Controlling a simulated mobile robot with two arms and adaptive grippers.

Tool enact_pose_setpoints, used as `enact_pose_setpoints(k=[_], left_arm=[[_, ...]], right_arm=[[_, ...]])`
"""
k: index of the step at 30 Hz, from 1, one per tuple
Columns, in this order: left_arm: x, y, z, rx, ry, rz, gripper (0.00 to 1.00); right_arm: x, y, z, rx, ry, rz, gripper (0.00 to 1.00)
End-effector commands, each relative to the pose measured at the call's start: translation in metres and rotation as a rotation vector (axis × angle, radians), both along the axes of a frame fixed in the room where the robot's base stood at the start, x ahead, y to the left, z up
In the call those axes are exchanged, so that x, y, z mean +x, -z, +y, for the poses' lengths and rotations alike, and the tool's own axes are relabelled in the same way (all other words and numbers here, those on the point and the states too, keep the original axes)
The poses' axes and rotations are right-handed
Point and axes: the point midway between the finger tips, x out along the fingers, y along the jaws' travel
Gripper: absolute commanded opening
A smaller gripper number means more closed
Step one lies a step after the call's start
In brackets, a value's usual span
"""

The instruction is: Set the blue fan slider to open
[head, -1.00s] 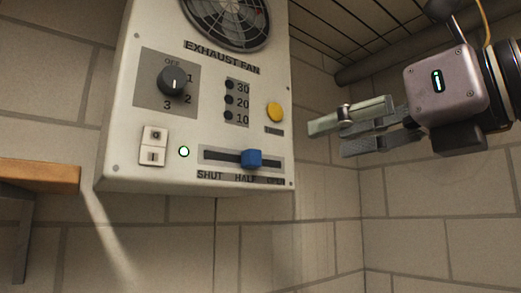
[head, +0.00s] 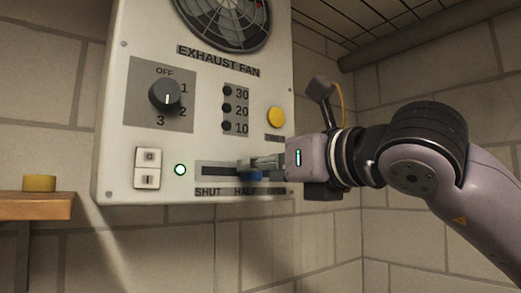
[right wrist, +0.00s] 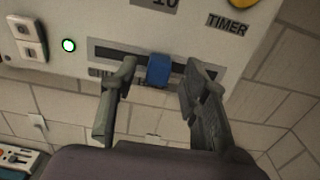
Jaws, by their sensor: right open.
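The blue fan slider (head: 250,174) sits in its dark slot on the exhaust fan panel (head: 118,120), near the HALF mark. OPEN is at the slot's right end, partly hidden by my gripper. My right gripper (head: 248,167) is at the slider, its fingers partly covering it. In the right wrist view the blue slider (right wrist: 158,68) shows between the two spread fingers of my right gripper (right wrist: 158,78), with a gap on each side. The gripper is open. My left gripper is not in view.
The panel also has a black dial (head: 165,95), a yellow button (head: 276,117), a white rocker switch (head: 147,168) and a lit green lamp (head: 180,170). A wooden shelf (head: 35,207) with a yellow object (head: 39,183) is at the left. A tiled wall is behind.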

Motion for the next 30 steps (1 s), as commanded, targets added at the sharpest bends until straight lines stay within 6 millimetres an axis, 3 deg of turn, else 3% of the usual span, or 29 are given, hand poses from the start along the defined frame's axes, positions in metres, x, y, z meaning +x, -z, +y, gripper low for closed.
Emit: enact_pose_setpoints(k=[5,14,30], left_arm=[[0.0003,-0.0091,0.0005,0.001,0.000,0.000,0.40],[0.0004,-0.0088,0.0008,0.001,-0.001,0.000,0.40],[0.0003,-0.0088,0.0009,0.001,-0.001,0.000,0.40]], right_arm=[[0.0119,-0.0006,0.0081,0.000,0.000,0.001,0.42],[0.0135,0.0007,0.0096,0.001,0.000,-0.001,0.42],[0.0132,0.0002,0.0092,0.001,0.000,-0.001,0.06]])
